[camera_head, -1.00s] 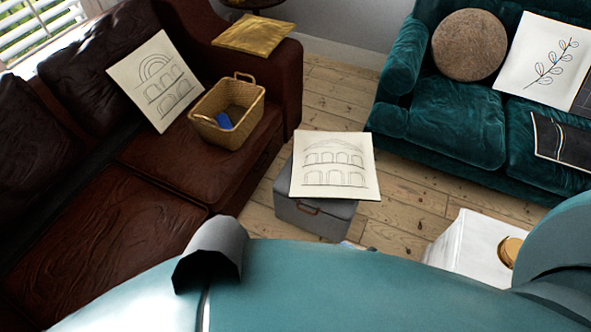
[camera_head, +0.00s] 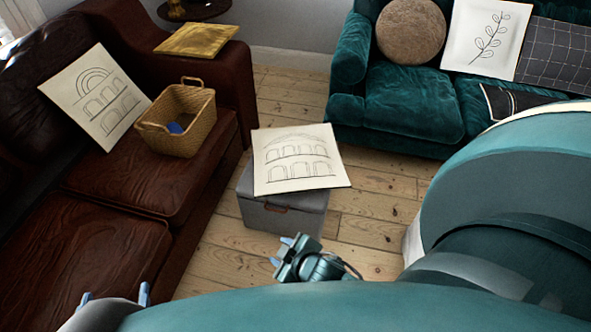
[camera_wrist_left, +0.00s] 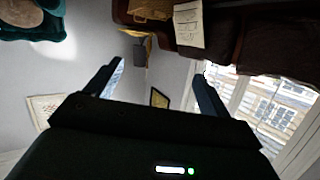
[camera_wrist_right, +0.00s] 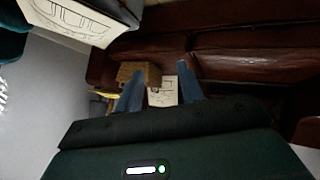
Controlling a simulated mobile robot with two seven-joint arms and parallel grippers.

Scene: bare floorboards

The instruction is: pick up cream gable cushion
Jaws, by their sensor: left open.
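The cream gable cushion (camera_head: 295,160), with a line drawing of arches under a low gable, lies flat on a grey box-like ottoman (camera_head: 283,215), its edges overhanging. Part of it also shows at the top left of the right wrist view (camera_wrist_right: 72,17). My right gripper (camera_head: 281,251) is near the front of the ottoman, apart from the cushion; its fingers stand apart with nothing between them. My left gripper (camera_head: 114,295) is open and empty at the bottom left, in front of the brown sofa, well away from the cushion.
A brown leather sofa (camera_head: 120,245) at left holds a similar cream arch cushion (camera_head: 95,97) and a wicker basket (camera_head: 180,120). A gold cushion (camera_head: 197,40) lies on its arm. A teal sofa (camera_head: 412,105) stands at right. Floorboards (camera_head: 375,215) between are clear.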

